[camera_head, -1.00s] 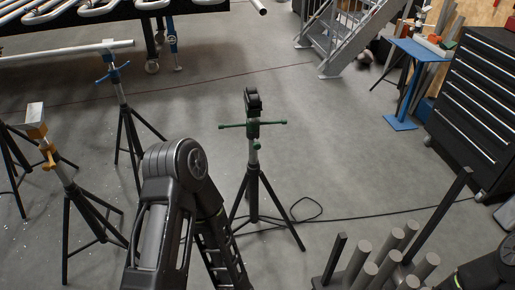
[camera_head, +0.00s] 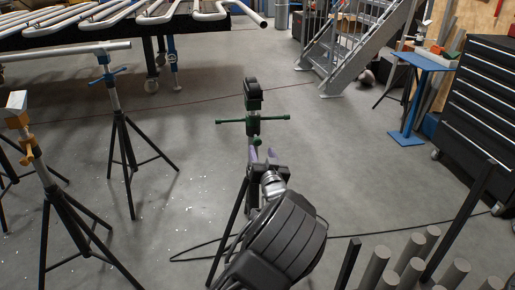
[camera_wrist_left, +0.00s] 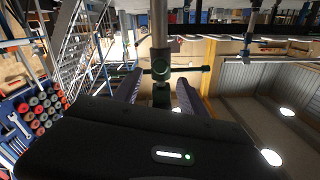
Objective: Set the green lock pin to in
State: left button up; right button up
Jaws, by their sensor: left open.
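The green lock pin (camera_head: 257,141) is a small round knob on the near side of a tripod stand, just below its green collar and crossbar (camera_head: 253,120). In the left wrist view the lock pin (camera_wrist_left: 160,72) faces the camera, between the fingers. My left gripper (camera_head: 262,156) is just below and in front of the knob; its arm hides the stand's lower post. In the left wrist view the open left gripper (camera_wrist_left: 158,88) has one finger on each side of the post, with no clear contact. I cannot tell how far the pin sticks out. My right gripper is out of view.
A blue-handled stand (camera_head: 105,72) and an orange-handled stand (camera_head: 30,150) are at the left. Grey cylinders (camera_head: 410,255) stand at the lower right.

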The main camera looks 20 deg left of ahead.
aim_at(258, 143)
pick_arm(q)
jog(key=x, duration=0.7)
jog(key=shift+w+a+f+b, duration=0.1)
jog(key=shift+w+a+b, duration=0.2)
jog(key=shift+b, duration=0.1)
jog(key=shift+c, duration=0.4)
grip_shut()
dwell(0.9)
